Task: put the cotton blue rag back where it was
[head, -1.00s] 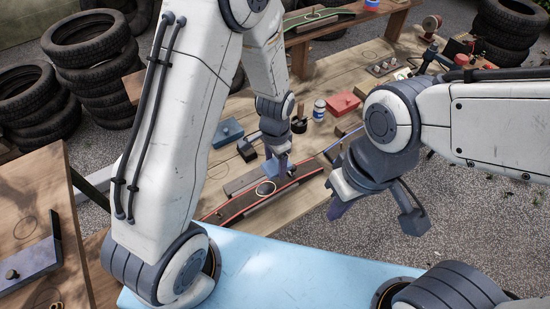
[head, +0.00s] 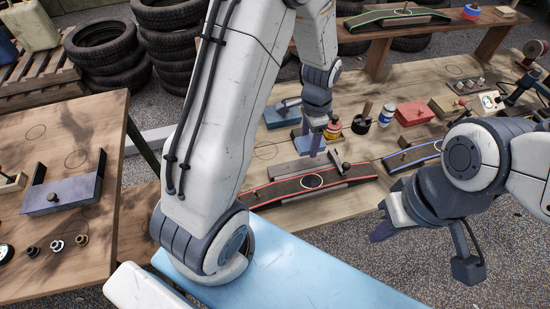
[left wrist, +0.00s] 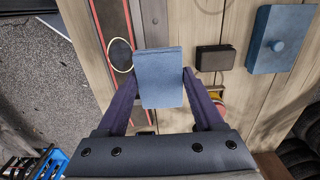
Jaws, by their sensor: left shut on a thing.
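The cotton blue rag (left wrist: 158,82) looks like a flat folded light-blue rectangle in the left wrist view. My left gripper (head: 314,146) is shut on it, with one finger at each side, and holds it above the wooden bench (head: 362,200). Below it lies a dark red-edged strip (head: 345,175) with a pale ring (head: 313,181) on it. In the left wrist view the ring (left wrist: 121,55) is just left of the rag. My right gripper (head: 382,230) hangs in front of the bench at the right; its finger gap is hidden.
A blue-edged strip (head: 415,154) lies to the right. The left table (head: 90,230) holds a grey-blue box (head: 62,195) and small round parts.

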